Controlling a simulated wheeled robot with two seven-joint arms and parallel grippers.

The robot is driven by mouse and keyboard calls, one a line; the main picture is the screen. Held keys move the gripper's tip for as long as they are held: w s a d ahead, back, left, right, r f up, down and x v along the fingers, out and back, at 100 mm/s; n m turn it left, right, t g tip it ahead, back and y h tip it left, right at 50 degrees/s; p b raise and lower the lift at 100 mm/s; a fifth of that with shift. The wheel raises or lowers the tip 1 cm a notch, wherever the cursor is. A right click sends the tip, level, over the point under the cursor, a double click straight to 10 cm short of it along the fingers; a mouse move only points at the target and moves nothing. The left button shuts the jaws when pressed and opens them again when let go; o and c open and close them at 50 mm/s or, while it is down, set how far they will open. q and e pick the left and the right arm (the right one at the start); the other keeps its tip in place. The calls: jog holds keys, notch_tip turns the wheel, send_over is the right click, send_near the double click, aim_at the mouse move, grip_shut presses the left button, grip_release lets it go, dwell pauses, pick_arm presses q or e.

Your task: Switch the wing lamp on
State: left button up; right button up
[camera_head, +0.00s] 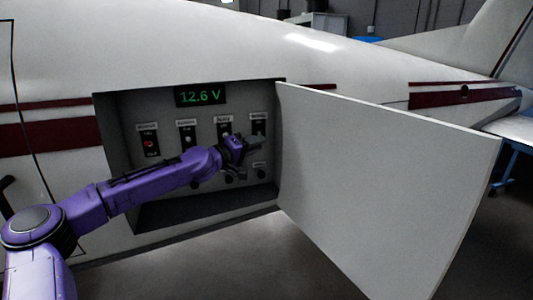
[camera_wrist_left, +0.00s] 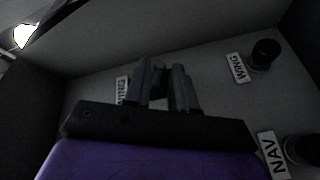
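The recessed switch panel (camera_head: 118,120) is set in the aircraft's side. In the left wrist view, a label reading WING (camera_wrist_left: 238,68) sits beside a black knob (camera_wrist_left: 264,53) at the upper right, apart from my fingers. My left gripper (camera_head: 257,142) is at the right part of the panel in the head view. In the left wrist view, its two fingers (camera_wrist_left: 163,75) stand a narrow gap apart, with something dark between their tips. Whether they grip it I cannot tell. A partly hidden label ending in NG (camera_wrist_left: 122,88) is left of the fingers. My right gripper is not in view.
A green display (camera_head: 200,96) reads 12.6 V above a row of labelled switches (camera_head: 187,134). The open panel door (camera_head: 385,185) stands to the right of the recess. A NAV label (camera_wrist_left: 272,152) with a black knob (camera_wrist_left: 302,149) is at the lower right in the wrist view.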

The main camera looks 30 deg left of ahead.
pick_arm(q)
jog(key=x, duration=0.4)
jog(key=shift+w+d+r, duration=0.1)
jog(key=shift+w, duration=0.3)
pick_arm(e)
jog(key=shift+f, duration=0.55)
pick_arm(q)
grip_shut()
notch_tip(320, 180, up, 3)
jog(key=n+g+p, duration=0.2)
jog(key=n+p, duration=0.1)
jog(key=p, duration=0.5)
jog(key=n+g+p, duration=0.1)
jog(key=n+p, duration=0.2)
jog(key=p, duration=0.5)
jog(key=shift+s+d+r+n+g+h, duration=0.1)
jog(key=shift+n+g+h, duration=0.2)
jog(key=shift+g+h, duration=0.1)
jog(key=shift+n+g+p, duration=0.3)
jog(key=shift+n+p, duration=0.2)
jog(key=shift+p, duration=0.6)
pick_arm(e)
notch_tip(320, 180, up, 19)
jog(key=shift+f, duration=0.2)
pick_arm(q)
grip_release()
